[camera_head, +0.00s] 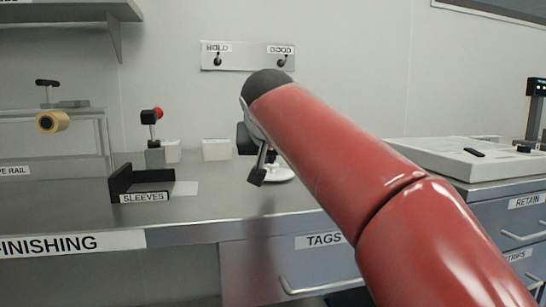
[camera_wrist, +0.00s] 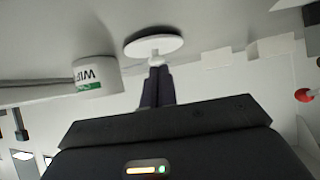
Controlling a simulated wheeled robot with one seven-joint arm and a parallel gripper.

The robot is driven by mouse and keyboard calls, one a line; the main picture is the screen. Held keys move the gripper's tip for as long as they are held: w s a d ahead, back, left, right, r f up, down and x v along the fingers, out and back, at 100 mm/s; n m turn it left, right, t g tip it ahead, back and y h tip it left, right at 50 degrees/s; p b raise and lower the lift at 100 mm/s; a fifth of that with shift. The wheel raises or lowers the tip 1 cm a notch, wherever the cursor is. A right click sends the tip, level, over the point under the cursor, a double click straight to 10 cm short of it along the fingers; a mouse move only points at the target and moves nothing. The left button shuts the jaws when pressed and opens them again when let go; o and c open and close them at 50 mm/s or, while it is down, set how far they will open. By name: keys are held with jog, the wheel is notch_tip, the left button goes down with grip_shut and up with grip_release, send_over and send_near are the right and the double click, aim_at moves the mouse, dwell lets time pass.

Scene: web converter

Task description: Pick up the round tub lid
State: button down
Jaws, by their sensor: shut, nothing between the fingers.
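The round tub lid (camera_head: 280,174) is a flat white disc lying on the steel counter, partly hidden by my gripper in the head view. In the wrist view, which is upside down, the lid (camera_wrist: 154,46) shows a short knob standing out from its middle. My gripper (camera_head: 257,178) points down beside the lid. In the wrist view my gripper (camera_wrist: 156,70) has its dark fingers together, with the tips close to the end of the knob. Whether the tips touch the knob I cannot tell. The fingers hold nothing.
A white wipes tub (camera_wrist: 97,77) stands close to the lid. White boxes (camera_head: 216,149) stand at the back of the counter. A black sleeves holder (camera_head: 143,185) and a red-knobbed lever (camera_head: 154,130) are to the left. A white tray-like unit (camera_head: 465,158) is on the right.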

aim_at(269, 177)
jog(key=w, duration=0.5)
jog(key=shift+w+a+f+p, duration=0.1)
jog(key=shift+w+f+p, duration=0.2)
jog(key=shift+f, duration=0.05)
jog(key=shift+s+f, duration=0.15)
jog(key=shift+f, duration=0.4)
jog(key=shift+f, duration=0.1)
jog(key=shift+s+f+b, duration=0.1)
jog(key=shift+s+b, duration=0.1)
jog(key=shift+b, duration=0.25)
jog(key=s+b, duration=0.5)
jog(key=s, duration=1.3)
jog(key=shift+s+d, duration=0.2)
jog(key=shift+d, duration=0.25)
jog(key=shift+r+p, duration=0.55)
jog(key=shift+r, duration=0.3)
